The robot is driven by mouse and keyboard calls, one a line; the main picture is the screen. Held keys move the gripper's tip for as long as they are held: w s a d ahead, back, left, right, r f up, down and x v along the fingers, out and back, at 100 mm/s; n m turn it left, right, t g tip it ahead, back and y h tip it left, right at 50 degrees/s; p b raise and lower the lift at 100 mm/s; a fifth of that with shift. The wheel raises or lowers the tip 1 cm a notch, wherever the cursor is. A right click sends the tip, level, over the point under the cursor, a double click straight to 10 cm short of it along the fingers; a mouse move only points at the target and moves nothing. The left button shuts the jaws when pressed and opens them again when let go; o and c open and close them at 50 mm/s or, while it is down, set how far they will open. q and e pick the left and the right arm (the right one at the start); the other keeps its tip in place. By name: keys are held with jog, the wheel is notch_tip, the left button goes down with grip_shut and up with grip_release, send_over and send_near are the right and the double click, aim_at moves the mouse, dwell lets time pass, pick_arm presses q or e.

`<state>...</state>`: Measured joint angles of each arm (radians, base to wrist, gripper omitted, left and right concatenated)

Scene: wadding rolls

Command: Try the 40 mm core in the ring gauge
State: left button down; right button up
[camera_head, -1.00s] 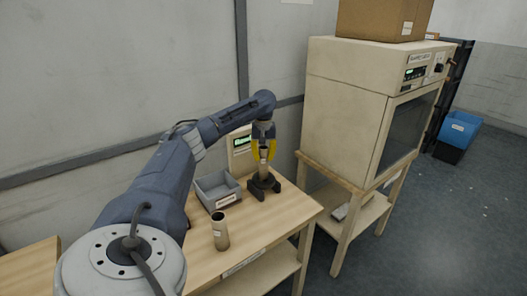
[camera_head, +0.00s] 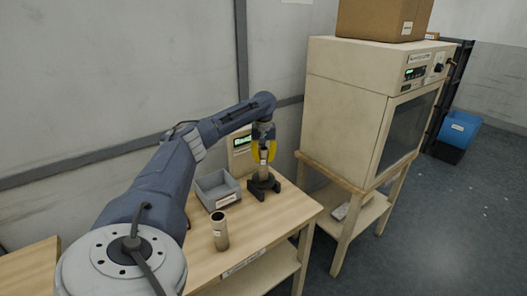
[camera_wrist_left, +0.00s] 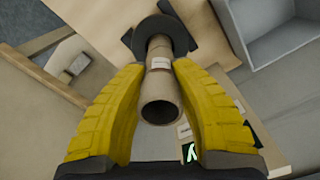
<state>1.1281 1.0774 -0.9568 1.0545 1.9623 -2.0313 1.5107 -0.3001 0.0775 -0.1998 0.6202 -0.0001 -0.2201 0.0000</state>
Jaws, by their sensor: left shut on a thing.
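My left gripper (camera_head: 264,153) is shut on a brown cardboard core (camera_head: 264,171) with a small white label, held roughly upright above the table. In the left wrist view, the yellow fingers grip the sides of the core (camera_wrist_left: 159,84), whose open near end faces the camera. The core's far end is at the black ring gauge (camera_head: 264,188); the ring (camera_wrist_left: 177,32) shows around that end, but how deep it sits is hidden. A second core (camera_head: 221,235) stands upright near the table's front edge. The core labels are too small to read. My right gripper is not in view.
A grey bin (camera_head: 208,199) stands left of the gauge on the wooden table (camera_head: 265,222). A device with a green display (camera_head: 241,142) stands behind, by the wall. A beige oven (camera_head: 345,100) on a wooden stand is to the right.

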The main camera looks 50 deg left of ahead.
aim_at(264, 166)
pick_arm(q)
jog(key=shift+f, duration=2.25)
dwell(3.0)
dwell(1.3)
jog(key=c, duration=1.1)
grip_release()
